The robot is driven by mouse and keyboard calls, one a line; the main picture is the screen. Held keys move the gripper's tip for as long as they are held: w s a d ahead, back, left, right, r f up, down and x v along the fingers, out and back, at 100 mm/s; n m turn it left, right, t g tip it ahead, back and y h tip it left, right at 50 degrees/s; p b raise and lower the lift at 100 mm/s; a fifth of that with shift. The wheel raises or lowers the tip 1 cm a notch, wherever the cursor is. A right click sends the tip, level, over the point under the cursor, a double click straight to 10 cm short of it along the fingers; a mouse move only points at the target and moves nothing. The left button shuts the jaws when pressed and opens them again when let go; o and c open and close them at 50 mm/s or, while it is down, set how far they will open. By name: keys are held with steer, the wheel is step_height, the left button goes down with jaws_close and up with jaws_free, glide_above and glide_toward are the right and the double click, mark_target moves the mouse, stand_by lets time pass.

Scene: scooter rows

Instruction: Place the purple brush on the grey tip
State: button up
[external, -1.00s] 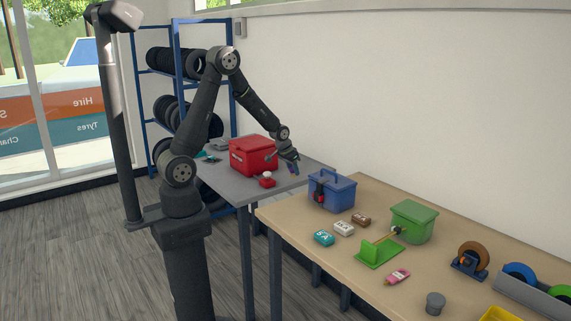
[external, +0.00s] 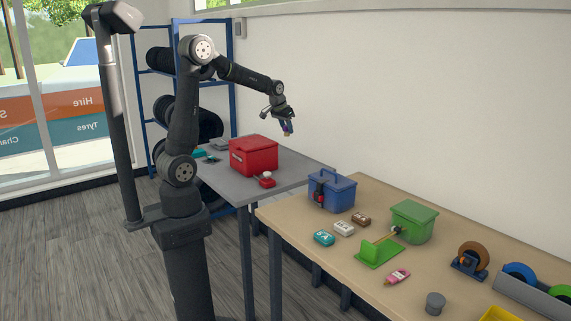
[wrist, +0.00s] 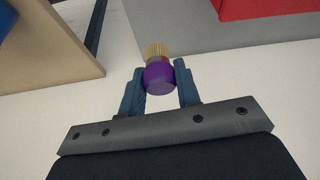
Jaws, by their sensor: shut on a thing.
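My gripper (external: 286,124) is shut on the purple brush (wrist: 159,80), whose tan bristles show beyond the blue fingers in the wrist view. The fingers grip its rounded purple body from both sides. In the external view the brush is small, hanging bristles down in the air above the far right part of the grey table. A short grey cylinder with a wider top (external: 435,303) stands on the wooden bench near its front edge. A green stand (external: 379,253) bears a slanting wooden rod with a dark grey end (external: 397,231). I cannot tell which of these is the grey tip.
A red toolbox (external: 253,155) stands on the grey table (external: 290,177). The air between tables is clear.

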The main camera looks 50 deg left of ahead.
steer(key=s+a+n+y, duration=0.1)
steer(key=s+a+n, duration=0.15)
steer(key=a, duration=1.05)
steer(key=s+a+n+g+y, duration=0.1)
steer(key=s+a+n, duration=0.15)
steer(key=a, duration=1.05)
steer(key=s+a+n, duration=0.2)
steer(key=s+a, duration=0.2)
steer(key=a, duration=0.9)
steer(key=f, duration=1.7)
steer(key=shift+w+f, duration=0.1)
steer(key=shift+w, duration=0.2)
steer(key=shift+f, duration=2)
steer(key=shift+f, duration=0.2)
steer(key=o, duration=1)
steer(key=shift+c, duration=0.2)
steer(key=shift+r, duration=0.1)
